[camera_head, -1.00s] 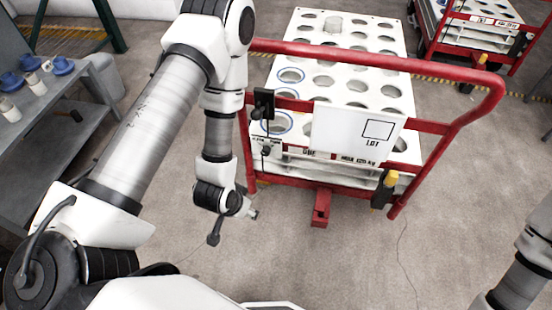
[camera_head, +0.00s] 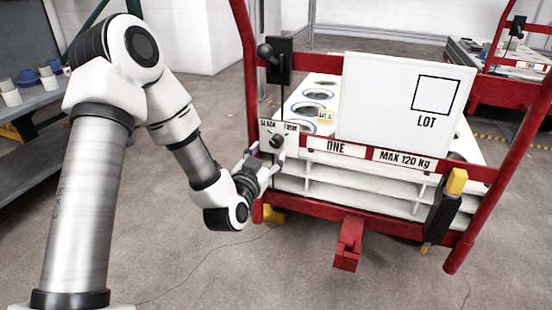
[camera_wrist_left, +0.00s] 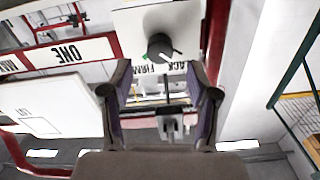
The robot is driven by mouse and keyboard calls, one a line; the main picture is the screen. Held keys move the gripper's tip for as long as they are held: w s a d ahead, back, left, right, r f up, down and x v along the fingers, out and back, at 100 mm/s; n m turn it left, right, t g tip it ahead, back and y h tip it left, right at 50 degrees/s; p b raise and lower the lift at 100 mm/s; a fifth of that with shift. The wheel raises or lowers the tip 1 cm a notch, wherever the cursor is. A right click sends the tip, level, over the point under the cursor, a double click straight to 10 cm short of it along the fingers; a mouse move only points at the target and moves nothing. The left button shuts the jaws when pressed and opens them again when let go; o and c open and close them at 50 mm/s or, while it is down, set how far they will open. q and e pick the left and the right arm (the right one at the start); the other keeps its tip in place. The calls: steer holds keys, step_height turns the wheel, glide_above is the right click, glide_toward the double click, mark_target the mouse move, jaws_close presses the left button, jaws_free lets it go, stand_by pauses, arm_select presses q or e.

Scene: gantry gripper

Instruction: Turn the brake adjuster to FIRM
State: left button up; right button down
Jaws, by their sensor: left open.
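The brake adjuster is a black round knob (camera_head: 277,141) on a white plate (camera_head: 264,132) at the left of the red cart frame. The plate reads SLACK at left and FIRM at right in the head view. The knob (camera_wrist_left: 160,47) appears upside down in the left wrist view, its white mark pointing towards the SLACK side. My left gripper (camera_head: 266,163) is just below and beside the knob. In the left wrist view my left gripper (camera_wrist_left: 164,80) is open and empty, with the knob beyond its fingertips. Contact with the knob does not show. My right gripper is out of view.
A black lever (camera_head: 273,60) stands above the plate. A white LOT board (camera_head: 385,100) hangs on the cart to the right. A yellow-topped black part (camera_head: 446,205) is at the cart's right. A grey shelf (camera_head: 40,140) stands far left. Floor before the cart is clear.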

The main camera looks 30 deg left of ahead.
mark_target(275, 144)
arm_select(q)
steer(key=b+x, duration=0.2)
steer(key=x, duration=0.4)
steer(key=shift+w+b, duration=0.1)
steer(key=shift+b, duration=0.2)
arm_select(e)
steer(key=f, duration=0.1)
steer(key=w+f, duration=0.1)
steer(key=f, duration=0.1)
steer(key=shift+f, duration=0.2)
arm_select(q)
jaws_close()
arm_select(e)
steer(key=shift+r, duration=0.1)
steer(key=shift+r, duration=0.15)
